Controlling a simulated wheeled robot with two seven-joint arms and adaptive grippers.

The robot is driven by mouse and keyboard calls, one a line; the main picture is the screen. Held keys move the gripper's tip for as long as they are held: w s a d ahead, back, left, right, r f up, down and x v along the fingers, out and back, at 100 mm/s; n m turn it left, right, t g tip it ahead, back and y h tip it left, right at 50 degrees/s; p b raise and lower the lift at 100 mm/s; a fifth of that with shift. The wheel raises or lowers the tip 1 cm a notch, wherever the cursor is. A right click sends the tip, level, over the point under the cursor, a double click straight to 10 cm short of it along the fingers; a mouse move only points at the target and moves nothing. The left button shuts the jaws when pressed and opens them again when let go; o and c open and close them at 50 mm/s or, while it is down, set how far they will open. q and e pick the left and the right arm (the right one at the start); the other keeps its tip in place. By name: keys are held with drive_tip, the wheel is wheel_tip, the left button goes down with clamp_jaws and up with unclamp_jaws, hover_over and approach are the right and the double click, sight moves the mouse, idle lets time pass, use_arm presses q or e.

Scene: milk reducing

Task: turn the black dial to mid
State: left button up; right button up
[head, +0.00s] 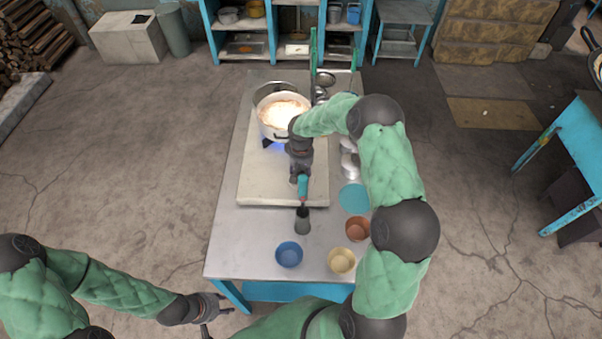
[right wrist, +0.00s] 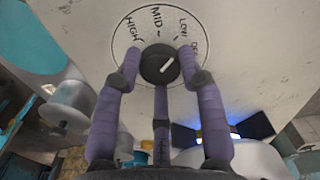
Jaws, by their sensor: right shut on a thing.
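The black dial (right wrist: 158,67) sits on a round white plate marked HIGH, MID, LOW and OFF in the right wrist view. Its white pointer line slants up and right, toward the LOW side of MID. My right gripper (right wrist: 160,75) has its purple fingers closed around the dial. In the head view my right gripper (head: 300,175) is over the front part of the pale stove top (head: 262,188) and hides the dial. My left gripper (head: 213,312) is at the lower left, off the table, with its fingers apart and empty.
A white pot (head: 268,123) of pale liquid stands over a blue flame (head: 277,147). Near the table front are a grey cup (head: 302,224), a blue bowl (head: 289,254), a cream bowl (head: 341,261) and a copper bowl (head: 357,229). A teal disc (head: 354,197) lies to the right.

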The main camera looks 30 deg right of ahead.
drive_tip(key=n, duration=0.3)
drive_tip(key=shift+n, duration=2.1)
drive_tip(key=o, duration=1.2)
drive_tip(key=shift+c, duration=0.2)
wheel_tip(320, 180, up, 12)
